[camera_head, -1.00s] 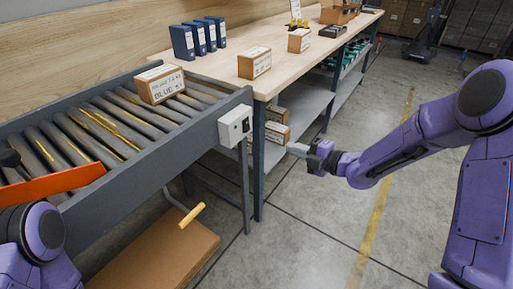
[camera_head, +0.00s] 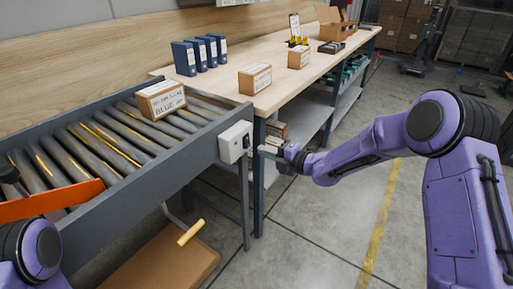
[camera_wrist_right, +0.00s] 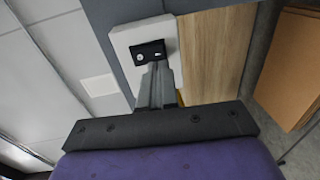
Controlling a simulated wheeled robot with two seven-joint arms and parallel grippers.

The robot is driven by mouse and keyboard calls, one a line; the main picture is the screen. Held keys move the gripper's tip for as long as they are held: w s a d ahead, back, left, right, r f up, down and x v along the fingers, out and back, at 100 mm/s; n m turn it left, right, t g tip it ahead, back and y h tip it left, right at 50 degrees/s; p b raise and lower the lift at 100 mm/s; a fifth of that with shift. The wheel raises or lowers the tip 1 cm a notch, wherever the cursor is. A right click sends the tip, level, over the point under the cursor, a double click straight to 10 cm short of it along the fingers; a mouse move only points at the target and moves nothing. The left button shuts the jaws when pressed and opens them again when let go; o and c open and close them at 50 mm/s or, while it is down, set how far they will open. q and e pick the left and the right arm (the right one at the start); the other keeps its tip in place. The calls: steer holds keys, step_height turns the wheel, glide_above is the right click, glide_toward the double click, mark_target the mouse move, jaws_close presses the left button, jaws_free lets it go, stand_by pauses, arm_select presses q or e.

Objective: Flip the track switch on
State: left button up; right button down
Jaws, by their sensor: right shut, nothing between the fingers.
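The track switch is a pale box (camera_head: 235,142) on the end of the conveyor's side rail, near the workbench corner. In the right wrist view its white plate (camera_wrist_right: 125,42) carries a dark rocker (camera_wrist_right: 150,53) with light marks. My right gripper (camera_head: 264,150) is shut and empty, just right of the box in the head view. In the wrist view its fingertips (camera_wrist_right: 156,68) overlap the lower edge of the rocker; I cannot tell whether they touch it. My left arm shows at the lower left, but its gripper is not in view.
The roller conveyor (camera_head: 150,190) carries a labelled carton (camera_head: 162,100) and an orange bar (camera_head: 50,203). The workbench (camera_head: 225,85) holds blue binders (camera_head: 200,55) and small cartons. A cardboard box (camera_head: 160,262) with a yellow handle (camera_head: 190,232) lies below.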

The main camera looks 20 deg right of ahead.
mark_target(249, 146)
steer(key=shift+x, duration=1.9)
